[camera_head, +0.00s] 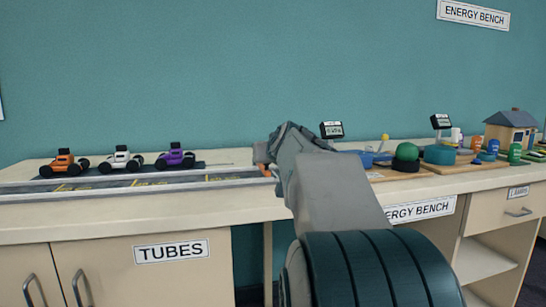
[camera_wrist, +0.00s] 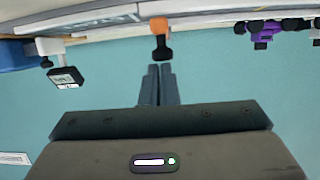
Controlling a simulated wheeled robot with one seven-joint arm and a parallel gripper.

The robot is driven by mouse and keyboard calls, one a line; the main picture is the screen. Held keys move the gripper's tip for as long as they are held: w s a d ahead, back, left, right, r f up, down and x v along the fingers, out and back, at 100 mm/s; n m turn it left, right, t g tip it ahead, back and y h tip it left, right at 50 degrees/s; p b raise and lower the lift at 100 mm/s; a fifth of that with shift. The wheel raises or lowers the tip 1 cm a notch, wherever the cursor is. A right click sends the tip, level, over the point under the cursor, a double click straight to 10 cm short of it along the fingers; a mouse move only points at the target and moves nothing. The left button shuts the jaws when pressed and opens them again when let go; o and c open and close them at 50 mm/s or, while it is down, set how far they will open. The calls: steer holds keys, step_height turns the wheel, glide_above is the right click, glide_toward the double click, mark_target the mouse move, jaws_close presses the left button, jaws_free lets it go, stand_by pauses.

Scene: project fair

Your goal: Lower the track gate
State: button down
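The track (camera_head: 215,183) runs along the bench top at the left and ends near my arm. At its right end, a small orange part (camera_head: 266,172) shows, partly hidden by my arm; it may be the track gate. The wrist view shows an orange block (camera_wrist: 158,25) with a black piece (camera_wrist: 163,48) just beyond my fingertips. My gripper (camera_wrist: 158,70) has its two fingers side by side, shut, with nothing seen between them. I cannot tell whether the fingertips touch the black piece. In the head view my arm hides the fingertips.
A teal wall rises behind the bench.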

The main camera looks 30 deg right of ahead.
steer(key=shift+w+a+f, duration=0.1)
steer(key=shift+w+f, duration=0.1)
steer(key=shift+f, duration=0.45)
steer(key=shift+w+f, duration=0.2)
steer(key=shift+f, duration=0.45)
steer(key=shift+r, duration=0.1)
steer(key=shift+w+r, duration=0.15)
steer(key=shift+r, duration=0.35)
step_height(320, 180, up, 5)
steer(key=p, duration=0.3)
steer(key=s+a+f, duration=0.1)
steer(key=s, duration=0.2)
steer(key=s+f, duration=0.1)
steer(key=s, duration=0.2)
steer(key=s+a+f, duration=0.1)
steer(key=s, duration=0.2)
steer(key=shift+s+a+f, duration=0.3)
steer(key=shift+s+a, duration=0.05)
steer(key=shift+s, duration=0.05)
